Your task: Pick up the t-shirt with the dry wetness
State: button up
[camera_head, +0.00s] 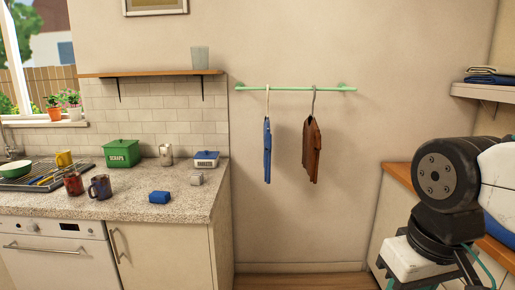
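A blue t-shirt (267,150) hangs on a hanger from a green wall rail (296,89). A brown t-shirt (312,150) hangs on another hanger to its right on the same rail. Both are seen mostly edge-on, and I cannot tell from their look which one is dry. Part of my arm shows at the right side, in front of the right counter. My gripper is not in view.
A wooden shelf (150,74) is above. Folded cloths (492,76) lie on the right shelf.

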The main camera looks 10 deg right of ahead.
aim_at(267, 137)
jog(key=u, duration=0.25)
jog(key=i, duration=1.4)
jog(key=u, duration=0.45)
jog(key=i, duration=0.6)
